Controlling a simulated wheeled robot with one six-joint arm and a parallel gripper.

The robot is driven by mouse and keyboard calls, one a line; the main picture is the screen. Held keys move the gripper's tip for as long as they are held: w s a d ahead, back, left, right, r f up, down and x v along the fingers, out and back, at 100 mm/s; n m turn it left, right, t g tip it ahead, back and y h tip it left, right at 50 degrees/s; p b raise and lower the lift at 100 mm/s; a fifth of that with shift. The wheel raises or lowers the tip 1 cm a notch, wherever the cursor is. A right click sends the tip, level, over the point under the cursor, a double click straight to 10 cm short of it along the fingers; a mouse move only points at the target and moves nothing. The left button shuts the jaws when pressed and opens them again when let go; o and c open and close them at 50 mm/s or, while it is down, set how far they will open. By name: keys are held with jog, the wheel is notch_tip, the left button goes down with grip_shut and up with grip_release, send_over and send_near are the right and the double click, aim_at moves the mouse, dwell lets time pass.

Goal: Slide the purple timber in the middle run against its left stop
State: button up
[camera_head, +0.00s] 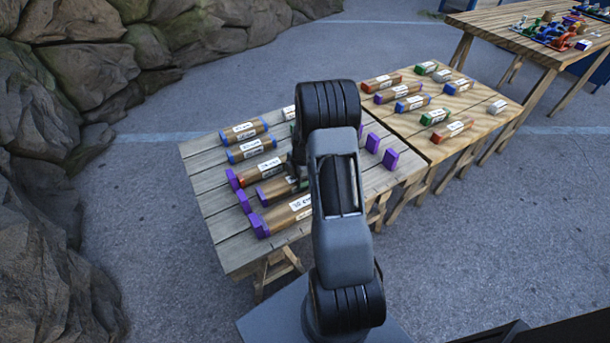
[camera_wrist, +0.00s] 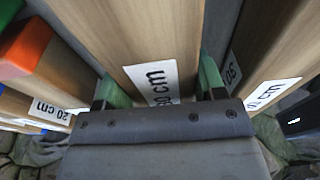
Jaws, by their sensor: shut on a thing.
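The purple timber (camera_head: 275,190) of the middle run lies on the grey plank table, its purple left end showing. A small gap seems to separate that end from the purple left stop (camera_head: 243,202). My gripper (camera_head: 298,178) is at the timber, mostly hidden by my arm in the head view. In the wrist view my gripper (camera_wrist: 162,88) is shut on the timber (camera_wrist: 155,35), a finger on each side of its wooden body, by a white label ending in "cm". My arm hides the timber's right part in the head view.
A timber with an orange end (camera_head: 258,169) lies in the far run and another purple-ended timber (camera_head: 290,213) in the near run, both close beside. Purple right stops (camera_head: 390,160) stand at the table's right. A second table (camera_head: 470,115) holds more timbers. Rocks line the left.

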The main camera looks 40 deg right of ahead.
aim_at(286, 182)
jog(key=shift+w+a, duration=0.15)
jog(key=shift+a, duration=2.45)
jog(key=o, duration=0.7)
jog(key=shift+o, duration=0.9)
jog(key=shift+a, duration=0.15)
jog(key=shift+o, duration=1.7)
jog(key=shift+d, duration=0.3)
notch_tip(286, 182, up, 14)
jog(key=d+p, duration=0.1)
jog(key=d, duration=0.1)
jog(key=shift+f, duration=0.2)
